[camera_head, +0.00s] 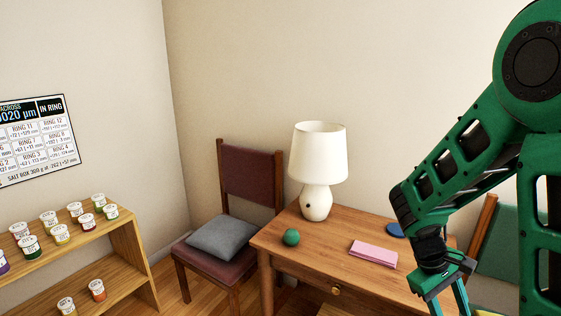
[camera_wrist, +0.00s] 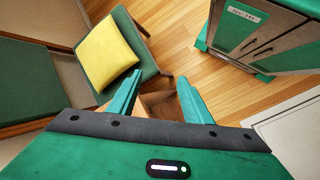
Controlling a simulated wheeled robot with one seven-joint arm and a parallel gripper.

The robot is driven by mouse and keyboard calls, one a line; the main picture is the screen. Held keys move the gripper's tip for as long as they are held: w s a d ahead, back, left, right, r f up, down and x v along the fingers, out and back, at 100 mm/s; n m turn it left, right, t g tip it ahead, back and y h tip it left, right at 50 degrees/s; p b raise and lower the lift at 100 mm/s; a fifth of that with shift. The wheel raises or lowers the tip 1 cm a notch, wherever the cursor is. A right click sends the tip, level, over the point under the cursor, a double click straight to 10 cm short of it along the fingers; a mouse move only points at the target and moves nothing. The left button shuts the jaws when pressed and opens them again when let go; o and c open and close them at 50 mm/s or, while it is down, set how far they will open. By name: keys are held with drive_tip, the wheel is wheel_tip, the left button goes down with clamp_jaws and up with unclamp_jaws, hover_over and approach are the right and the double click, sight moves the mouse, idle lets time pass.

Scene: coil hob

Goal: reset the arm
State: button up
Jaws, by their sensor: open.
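My gripper (camera_head: 447,298) hangs at the lower right of the head view, at the right end of the wooden table, with its fingertips near or past the bottom edge. In the wrist view the two green fingers (camera_wrist: 159,80) are spread apart, with nothing held between them. A brown wooden surface shows behind the gap, and I cannot tell what it belongs to. My green arm is bent, coming down from the upper right.
The table (camera_head: 330,254) bears a white lamp (camera_head: 318,165), green ball (camera_head: 291,237), pink cloth (camera_head: 374,253) and blue disc (camera_head: 394,230). A yellow cushion (camera_wrist: 105,54) lies on a green chair (camera_wrist: 143,62). A cabinet (camera_wrist: 262,32) stands right. Shelves (camera_head: 128,245) hold several jars.

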drive_tip(key=s+r+m+t+y, duration=0.1)
drive_tip(key=s+r+m+y, duration=0.1)
drive_tip(key=s+r+m, duration=0.3)
drive_tip(key=s+d+r+m+t+y, duration=0.1)
drive_tip(key=s+r+m+y, duration=0.2)
drive_tip(key=s+r, duration=0.3)
drive_tip(key=s+m, duration=0.1)
drive_tip(key=s, duration=0.4)
drive_tip(key=shift+s+r+m+t, duration=0.25)
drive_tip(key=shift+m+t, duration=0.05)
drive_tip(key=shift+m, duration=0.1)
